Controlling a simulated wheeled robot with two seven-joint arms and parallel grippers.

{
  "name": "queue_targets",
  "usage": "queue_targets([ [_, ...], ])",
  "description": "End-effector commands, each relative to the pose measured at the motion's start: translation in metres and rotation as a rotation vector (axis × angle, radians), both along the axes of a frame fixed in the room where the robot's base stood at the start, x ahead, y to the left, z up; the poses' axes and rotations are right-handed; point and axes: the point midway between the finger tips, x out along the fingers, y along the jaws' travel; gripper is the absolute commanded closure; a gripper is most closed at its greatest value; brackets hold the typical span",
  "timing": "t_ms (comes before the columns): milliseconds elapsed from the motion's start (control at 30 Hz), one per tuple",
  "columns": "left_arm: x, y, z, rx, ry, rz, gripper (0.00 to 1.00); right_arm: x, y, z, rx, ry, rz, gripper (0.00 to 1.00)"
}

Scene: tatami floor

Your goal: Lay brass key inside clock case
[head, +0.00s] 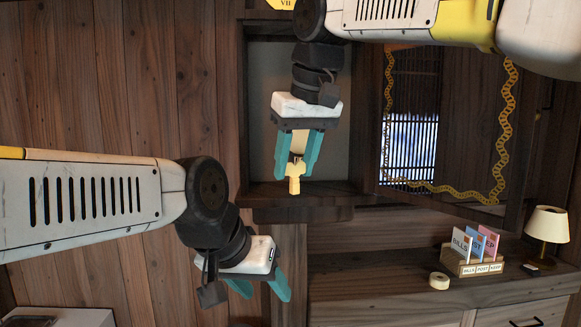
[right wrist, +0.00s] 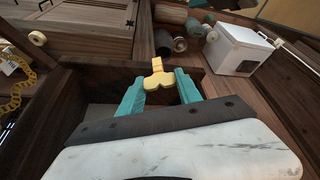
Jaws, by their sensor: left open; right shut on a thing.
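The clock case (head: 335,188) is an open, dark wooden box with a grey back on the wall, in the upper middle of the head view. Part of a yellow dial (head: 281,3) shows above it. My right gripper (head: 297,160) is in front of the case opening, shut on the brass key (head: 294,184). The yellow key hangs below the fingertips, just above the case's lower edge in the picture; I cannot tell how deep it is. In the right wrist view the key (right wrist: 158,79) sticks out between the teal fingers. My left gripper (head: 264,290) is open and empty, low and left of the case.
A dark panel with gold scalloped trim (head: 508,100) stands right of the case. Below right, a wooden cabinet bears a letter holder (head: 478,264), a tape roll (head: 439,280) and a lamp (head: 547,226). The right wrist view shows a white box (right wrist: 238,50) and several cylinders.

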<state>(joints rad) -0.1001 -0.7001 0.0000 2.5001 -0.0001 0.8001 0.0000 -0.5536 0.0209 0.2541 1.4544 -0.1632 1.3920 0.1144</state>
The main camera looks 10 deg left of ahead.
Motion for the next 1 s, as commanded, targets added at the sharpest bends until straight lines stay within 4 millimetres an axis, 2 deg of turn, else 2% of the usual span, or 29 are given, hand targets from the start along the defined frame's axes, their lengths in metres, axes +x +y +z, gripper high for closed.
queue_targets([
  [100, 0.0, 0.0, 0.0, 0.0, 0.0, 0.0, 0.45, 0.025, 0.02, -0.001, 0.001, 0.002, 0.001, 0.98],
  [233, 0.0, 0.0, 0.0, 0.0, 0.0, 0.0, 0.45, 0.041, 0.034, 0.0, 0.001, 0.001, -0.001, 0.98],
  [467, 0.0, 0.0, 0.0, 0.0, 0.0, 0.0, 0.45, 0.053, 0.042, 0.0, 0.001, 0.0, -0.002, 0.98],
  [733, 0.0, 0.0, 0.0, 0.0, 0.0, 0.0, 0.45, 0.078, 0.062, -0.001, 0.001, 0.001, -0.001, 0.98],
  [833, 0.0, 0.0, 0.0, 0.0, 0.0, 0.0, 0.45, 0.075, 0.059, -0.012, 0.0, 0.0, -0.002, 0.98],
  [1000, 0.0, 0.0, 0.0, 0.0, 0.0, 0.0, 0.45, 0.075, 0.059, -0.015, 0.001, -0.001, -0.002, 0.98],
])
